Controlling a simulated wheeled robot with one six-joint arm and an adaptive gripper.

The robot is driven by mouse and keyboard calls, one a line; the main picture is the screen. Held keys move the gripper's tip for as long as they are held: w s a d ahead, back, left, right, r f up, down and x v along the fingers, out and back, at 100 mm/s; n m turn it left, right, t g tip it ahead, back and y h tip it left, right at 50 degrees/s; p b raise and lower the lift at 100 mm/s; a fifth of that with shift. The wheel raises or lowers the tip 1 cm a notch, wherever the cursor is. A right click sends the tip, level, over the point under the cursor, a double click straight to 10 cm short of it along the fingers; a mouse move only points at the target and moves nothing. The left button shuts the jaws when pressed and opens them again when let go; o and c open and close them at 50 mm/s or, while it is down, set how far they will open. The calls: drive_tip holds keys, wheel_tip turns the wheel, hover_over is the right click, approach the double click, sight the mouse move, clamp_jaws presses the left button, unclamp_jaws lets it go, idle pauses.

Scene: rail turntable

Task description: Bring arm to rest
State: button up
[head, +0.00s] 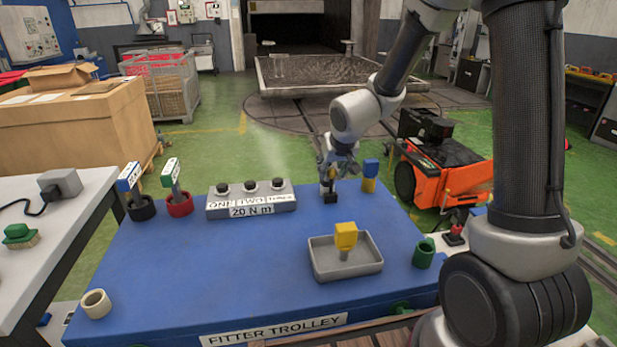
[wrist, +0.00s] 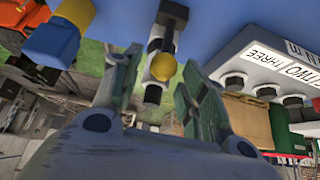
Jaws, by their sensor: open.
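My gripper (head: 338,170) is above the back right of the blue trolley top (head: 180,265), pointing down. In the wrist view my gripper (wrist: 163,72) has its two fingers apart. A small upright piece with a black base (wrist: 172,14) and a yellow round part (wrist: 163,67) shows between the fingers. In the head view its black base (head: 330,198) stands on the trolley just below the fingers. I cannot tell whether a finger touches it.
A blue-and-yellow piece (head: 370,176) stands close right of my gripper. The three-knob block (head: 250,199) is to the left. A grey tray (head: 345,271) holds a yellow-headed piece (head: 346,236) in front, with a green cup (head: 424,253) beside it. An orange cart (head: 452,172) stands behind right.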

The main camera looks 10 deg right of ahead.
drive_tip(key=r, duration=0.1)
drive_tip(key=r+t, duration=0.1)
drive_tip(key=r, duration=0.1)
drive_tip(key=r+t, duration=0.1)
drive_tip(key=r, duration=0.1)
drive_tip(key=shift+s+r+y, duration=0.1)
drive_tip(key=shift+s+y, duration=0.2)
drive_tip(key=s+a+r+n+y, duration=0.25)
drive_tip(key=s+r+y, duration=0.25)
drive_tip(key=s+r, duration=0.65)
drive_tip(key=s+d+m+g+h, duration=0.2)
drive_tip(key=s+d+g+h, duration=0.2)
drive_tip(key=s+d, duration=1.3)
drive_tip(key=shift+s+d+f+g+h, duration=0.2)
drive_tip(key=shift+s+g+h, duration=0.1)
drive_tip(key=shift+s+h, duration=0.8)
drive_tip(key=shift+s+m, duration=0.1)
drive_tip(key=shift+m, duration=0.15)
